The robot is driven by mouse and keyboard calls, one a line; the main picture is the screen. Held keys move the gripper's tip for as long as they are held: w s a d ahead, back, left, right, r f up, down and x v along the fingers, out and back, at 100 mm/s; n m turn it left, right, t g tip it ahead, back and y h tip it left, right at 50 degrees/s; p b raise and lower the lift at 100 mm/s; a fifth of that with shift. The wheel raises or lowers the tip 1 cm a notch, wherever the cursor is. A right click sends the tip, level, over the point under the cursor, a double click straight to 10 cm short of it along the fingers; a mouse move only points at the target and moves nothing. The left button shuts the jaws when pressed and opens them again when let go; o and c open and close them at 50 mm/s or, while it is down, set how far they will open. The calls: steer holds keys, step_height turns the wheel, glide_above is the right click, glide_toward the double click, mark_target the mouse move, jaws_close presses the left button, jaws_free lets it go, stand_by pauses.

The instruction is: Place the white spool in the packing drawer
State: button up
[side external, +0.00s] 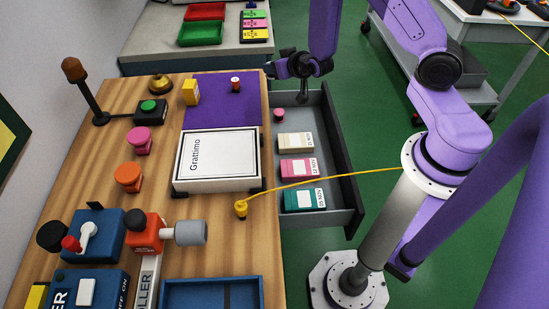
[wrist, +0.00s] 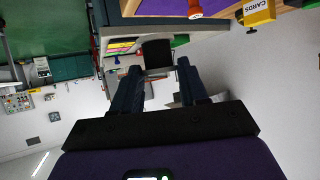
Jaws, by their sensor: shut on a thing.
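My gripper (side external: 284,70) is held level beyond the far end of the open packing drawer (side external: 347,165). In the wrist view my gripper (wrist: 158,72) has its two dark fingers on either side of a dark, blocky thing (wrist: 157,54), and it is shut on that thing. I cannot tell what the thing is. I cannot make out a white spool in either view. The grey drawer holds a small pink round item (side external: 279,114) and cream (side external: 295,142), pink (side external: 299,169) and teal (side external: 305,199) boxes.
A white Grattimo box (side external: 217,160) lies by the drawer. A yellow cable (side external: 325,178) crosses above the drawer. A bench (side external: 160,45) with trays stands behind.

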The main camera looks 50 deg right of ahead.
steer(key=s+d+f+m+g+h, duration=0.2)
steer(key=d+f+m+h, duration=0.1)
steer(key=d+f, duration=0.4)
steer(key=s+d+f+m+g+h, duration=0.1)
steer(key=s+d+f+m+h, duration=0.2)
steer(key=d+f, duration=0.3)
steer(key=shift+w+d+f, duration=0.1)
steer(key=shift+w+f, duration=0.05)
steer(key=shift+f, duration=3.85)
steer(key=shift+f, duration=0.6)
steer(key=o, duration=1)
steer(key=shift+o, duration=0.2)
